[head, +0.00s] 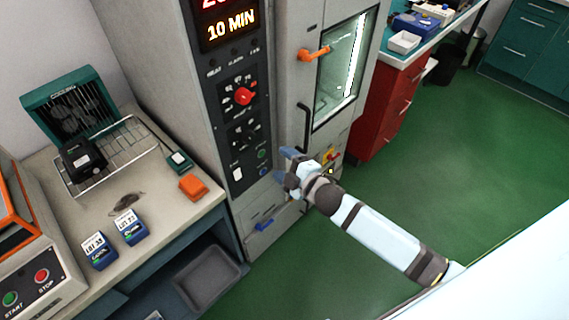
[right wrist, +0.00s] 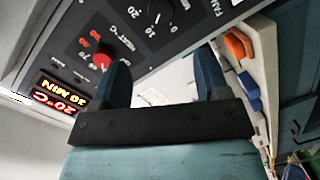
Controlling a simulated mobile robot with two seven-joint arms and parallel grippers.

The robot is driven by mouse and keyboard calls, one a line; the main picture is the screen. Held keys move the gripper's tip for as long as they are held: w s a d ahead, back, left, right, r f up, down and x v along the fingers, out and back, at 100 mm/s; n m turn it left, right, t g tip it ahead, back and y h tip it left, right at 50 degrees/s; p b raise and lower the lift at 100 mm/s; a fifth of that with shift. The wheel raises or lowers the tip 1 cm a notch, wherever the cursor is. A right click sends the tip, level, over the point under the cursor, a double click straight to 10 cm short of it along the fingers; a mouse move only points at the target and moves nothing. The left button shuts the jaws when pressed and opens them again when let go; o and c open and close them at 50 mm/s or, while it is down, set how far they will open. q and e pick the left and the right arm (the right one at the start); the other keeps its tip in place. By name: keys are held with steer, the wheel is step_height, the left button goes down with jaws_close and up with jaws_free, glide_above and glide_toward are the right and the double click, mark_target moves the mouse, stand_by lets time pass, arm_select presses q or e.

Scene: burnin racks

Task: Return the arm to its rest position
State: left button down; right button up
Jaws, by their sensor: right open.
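My right arm (head: 380,233) reaches in from the lower right in the head view. I cannot tell whether a fingertip touches the panel. My left gripper is not in view.
The chamber's door has a window (head: 340,70), an orange latch (head: 314,54) and a black handle (head: 303,127). A bench (head: 75,215) at the left holds a wire rack, blue labelled units and an orange block (head: 193,188). Green floor (head: 430,160) is open at the right.

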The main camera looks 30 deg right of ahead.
steer(key=s+a+f+m+g+p, duration=0.1)
steer(key=s+f+m+g+p, duration=0.1)
steer(key=s+m, duration=0.4)
steer(key=s+a+f+m+g+h+p, duration=0.1)
steer(key=s+m, duration=0.6)
steer(key=s, duration=0.9)
step_height(320, 180, down, 3)
steer(key=shift+a+g+p, duration=0.8)
steer(key=shift+g+p, duration=0.2)
steer(key=shift+p, duration=0.15)
